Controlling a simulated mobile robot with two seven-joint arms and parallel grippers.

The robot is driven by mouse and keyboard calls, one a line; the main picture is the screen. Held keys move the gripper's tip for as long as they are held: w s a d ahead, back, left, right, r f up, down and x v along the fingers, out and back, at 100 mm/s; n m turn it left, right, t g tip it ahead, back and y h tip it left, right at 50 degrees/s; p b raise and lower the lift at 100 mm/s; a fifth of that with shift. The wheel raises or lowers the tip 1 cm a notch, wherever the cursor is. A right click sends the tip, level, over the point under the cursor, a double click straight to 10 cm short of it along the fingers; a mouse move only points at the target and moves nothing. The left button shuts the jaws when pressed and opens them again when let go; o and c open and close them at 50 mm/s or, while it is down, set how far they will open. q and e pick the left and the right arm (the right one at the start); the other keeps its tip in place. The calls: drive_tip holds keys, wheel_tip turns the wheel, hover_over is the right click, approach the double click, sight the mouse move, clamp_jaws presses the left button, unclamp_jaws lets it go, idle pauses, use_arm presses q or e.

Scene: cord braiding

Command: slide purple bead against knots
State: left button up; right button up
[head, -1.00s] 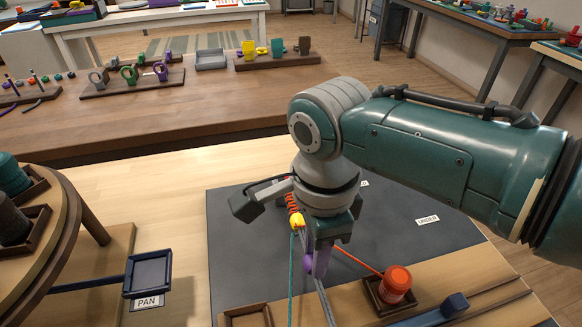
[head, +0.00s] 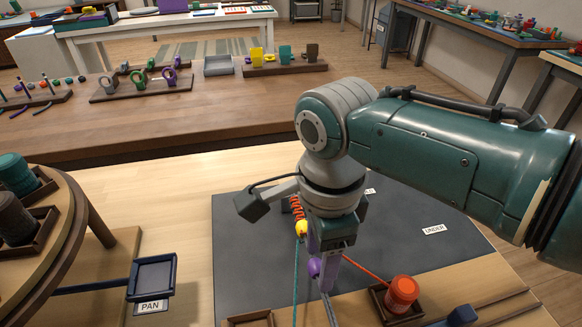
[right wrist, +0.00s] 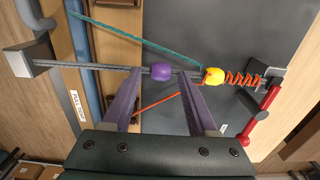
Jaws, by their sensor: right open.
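The purple bead (right wrist: 162,72) sits on a taut grey cord (right wrist: 95,67) in the right wrist view, and in the head view it shows (head: 315,267) just below my right gripper. The yellow bead (right wrist: 214,76) is to its right on the same line, with a short gap of cord between. The orange knots (right wrist: 242,80) lie beyond the yellow bead; part of them shows in the head view (head: 297,207). My right gripper (right wrist: 161,80) is open, its purple fingertips on either side of the purple bead. Contact cannot be told. My left gripper is not in view.
A teal cord (right wrist: 130,37) and an orange-red cord (right wrist: 160,104) fan out from near the yellow bead. A red bobbin (head: 402,292) stands in a holder at front right. A pan (head: 152,277) lies at left. The dark mat (head: 400,225) is mostly clear.

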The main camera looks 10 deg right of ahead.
sight(319, 264)
wheel_tip(319, 264, up, 10)
drive_tip(key=p, duration=0.3)
drive_tip(key=shift+f, duration=0.2)
